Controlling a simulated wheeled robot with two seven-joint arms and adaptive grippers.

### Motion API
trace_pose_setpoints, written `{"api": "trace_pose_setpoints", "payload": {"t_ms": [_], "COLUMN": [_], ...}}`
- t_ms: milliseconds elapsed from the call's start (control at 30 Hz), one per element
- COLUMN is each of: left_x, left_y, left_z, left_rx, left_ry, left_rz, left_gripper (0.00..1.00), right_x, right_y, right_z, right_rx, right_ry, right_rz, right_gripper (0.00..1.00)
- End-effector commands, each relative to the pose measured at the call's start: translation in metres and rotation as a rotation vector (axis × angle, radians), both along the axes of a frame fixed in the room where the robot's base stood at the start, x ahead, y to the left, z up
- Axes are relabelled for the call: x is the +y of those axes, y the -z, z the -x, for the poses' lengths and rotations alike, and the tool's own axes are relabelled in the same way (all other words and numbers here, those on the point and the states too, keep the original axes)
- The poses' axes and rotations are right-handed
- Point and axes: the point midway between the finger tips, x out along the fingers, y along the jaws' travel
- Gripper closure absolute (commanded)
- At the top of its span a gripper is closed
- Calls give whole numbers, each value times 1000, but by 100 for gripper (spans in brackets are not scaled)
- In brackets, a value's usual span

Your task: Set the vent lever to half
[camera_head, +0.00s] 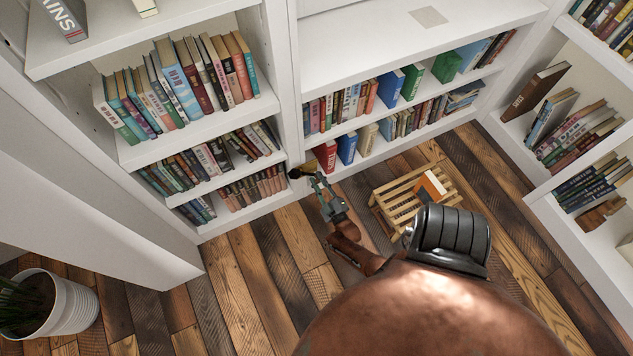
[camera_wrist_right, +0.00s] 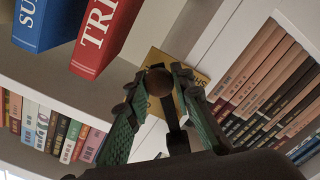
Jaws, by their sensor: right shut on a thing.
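The vent lever has a round brown knob (camera_wrist_right: 160,83) and a dark arm (camera_wrist_right: 176,135) in the wrist view. A yellow plate with dark lettering (camera_wrist_right: 188,66) sits behind it on the white bookcase upright. My right gripper (camera_wrist_right: 160,90) has its green fingers closed in on both sides of the knob. In the head view my right gripper (camera_head: 312,178) reaches the same upright, low between two bookcase sections. There the lever is small and mostly hidden by the gripper. I cannot read the lever's setting from the plate. My left gripper is not in view.
White shelves (camera_head: 190,133) full of books flank the upright. A red book (camera_head: 326,155) and a blue book (camera_head: 347,148) stand close to my right gripper. A slatted wooden crate (camera_head: 400,206) with an orange book stands on the plank floor. A potted plant (camera_head: 72,305) is at lower left.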

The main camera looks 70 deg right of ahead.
Motion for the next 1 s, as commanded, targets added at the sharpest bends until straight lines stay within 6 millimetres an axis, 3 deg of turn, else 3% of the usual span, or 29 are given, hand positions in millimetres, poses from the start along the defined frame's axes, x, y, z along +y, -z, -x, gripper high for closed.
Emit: {"api": "trace_pose_setpoints", "payload": {"t_ms": [367, 400, 633, 1000], "left_x": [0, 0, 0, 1], "left_y": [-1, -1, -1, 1], "left_z": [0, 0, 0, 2], "left_rx": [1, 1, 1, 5], "left_ry": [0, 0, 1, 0], "left_rz": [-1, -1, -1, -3], "left_gripper": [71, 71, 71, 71], "right_x": [-1, -1, 0, 6], "right_y": [0, 0, 0, 0], "right_z": [2, 2, 0, 6], "right_rx": [2, 1, 1, 3], "right_ry": [3, 4, 1, -1], "right_rz": [4, 3, 3, 3], "right_gripper": [100, 78, 62, 62]}}
